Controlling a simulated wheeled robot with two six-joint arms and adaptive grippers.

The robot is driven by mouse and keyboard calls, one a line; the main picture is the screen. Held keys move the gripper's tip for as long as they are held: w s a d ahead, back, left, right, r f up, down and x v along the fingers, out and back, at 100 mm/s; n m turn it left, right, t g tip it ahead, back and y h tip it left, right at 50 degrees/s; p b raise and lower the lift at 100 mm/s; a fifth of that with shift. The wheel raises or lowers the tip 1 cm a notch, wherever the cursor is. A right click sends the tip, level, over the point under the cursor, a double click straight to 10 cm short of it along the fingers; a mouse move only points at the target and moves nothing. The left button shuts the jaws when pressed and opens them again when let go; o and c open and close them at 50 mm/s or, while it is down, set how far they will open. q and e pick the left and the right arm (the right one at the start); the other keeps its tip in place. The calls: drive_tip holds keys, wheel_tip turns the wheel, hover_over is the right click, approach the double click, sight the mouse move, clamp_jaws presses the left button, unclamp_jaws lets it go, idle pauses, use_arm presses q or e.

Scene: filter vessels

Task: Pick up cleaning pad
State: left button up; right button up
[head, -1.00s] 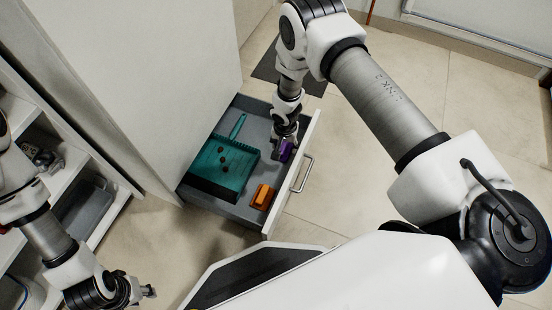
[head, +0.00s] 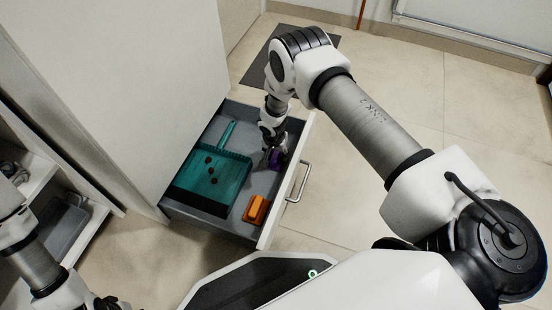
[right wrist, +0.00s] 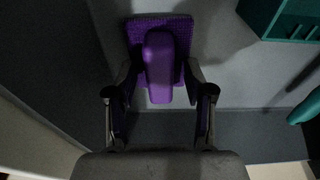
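The purple cleaning pad (head: 277,159), with a raised grip along its middle, lies in the open drawer (head: 231,232) near its front wall. My right gripper (head: 269,160) reaches down into the drawer at the pad. In the right wrist view the pad (right wrist: 159,70) is between the two fingers of the gripper (right wrist: 160,75), which stand apart on either side of its grip, with gaps visible. An orange block-like pad (head: 256,209) lies nearer in the same drawer. My left gripper (head: 110,303) is only partly in view at the bottom edge, and its fingers are unclear.
A teal dustpan (head: 212,185) with several small brown bits on it fills the drawer's left part. The drawer has a metal handle (head: 299,182) outside. A tall white cabinet (head: 130,90) stands at left. Floor to the right is clear.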

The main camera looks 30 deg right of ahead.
sight(276, 153)
clamp_jaws()
wheel_tip(276, 153, up, 10)
drive_tip(key=p, duration=0.5)
drive_tip(key=shift+f+p, duration=0.25)
drive_tip(key=shift+p, duration=0.15)
drive_tip(key=shift+r, duration=0.3)
